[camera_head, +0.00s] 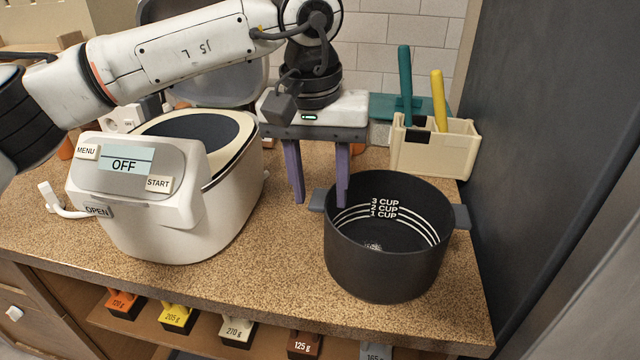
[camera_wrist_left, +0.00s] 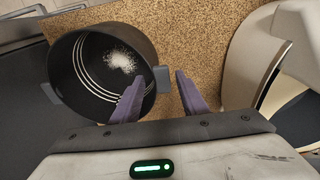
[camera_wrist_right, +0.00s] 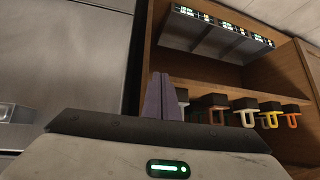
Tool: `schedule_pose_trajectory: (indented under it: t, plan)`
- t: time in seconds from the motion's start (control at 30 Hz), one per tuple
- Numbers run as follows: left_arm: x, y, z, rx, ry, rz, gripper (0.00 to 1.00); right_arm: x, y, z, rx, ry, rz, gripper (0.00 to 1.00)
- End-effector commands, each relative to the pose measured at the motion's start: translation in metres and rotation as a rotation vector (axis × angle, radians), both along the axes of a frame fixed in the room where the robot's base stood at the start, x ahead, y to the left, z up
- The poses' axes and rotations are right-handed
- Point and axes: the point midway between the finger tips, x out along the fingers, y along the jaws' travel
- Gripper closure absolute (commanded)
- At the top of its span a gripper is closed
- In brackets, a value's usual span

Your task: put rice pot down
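The dark grey rice pot (camera_head: 385,262) stands upright on the speckled counter, right of the rice cooker. It has two side handles, cup lines inside and a little white rice (camera_head: 373,247) at the bottom. My left gripper (camera_head: 321,204) is open at the pot's left handle (camera_head: 317,199). In the left wrist view the fingers (camera_wrist_left: 156,100) lie on either side of the handle (camera_wrist_left: 161,79), with one over the pot's rim; contact cannot be told. My right gripper (camera_wrist_right: 167,98) shows only in its wrist view, with its fingers together and nothing between them.
The white rice cooker (camera_head: 235,195) reads OFF. A cream holder (camera_head: 440,157) with green and yellow handled tools stands behind the pot. A dark wall (camera_head: 540,120) rises at the right. Labelled scoops (camera_head: 238,332) sit below the counter; bare counter lies (camera_head: 275,270) between cooker and pot.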

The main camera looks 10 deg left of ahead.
Motion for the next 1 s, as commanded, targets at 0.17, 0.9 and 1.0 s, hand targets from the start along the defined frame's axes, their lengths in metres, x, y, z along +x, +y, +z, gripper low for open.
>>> schedule_pose_trajectory:
  t: [0.17,0.9,1.0]
  plan:
    - [0.000,0.000,0.000,0.000,0.001,0.000,0.56,0.000,0.000,0.000,-0.001,0.000,0.001,1.00]
    - [-0.012,0.003,0.103,0.000,-0.001,0.000,0.56,0.001,0.000,0.004,0.001,-0.003,0.000,1.00]
    - [-0.013,0.004,0.115,0.000,-0.001,0.000,0.56,0.001,0.000,0.005,0.000,-0.003,-0.001,1.00]
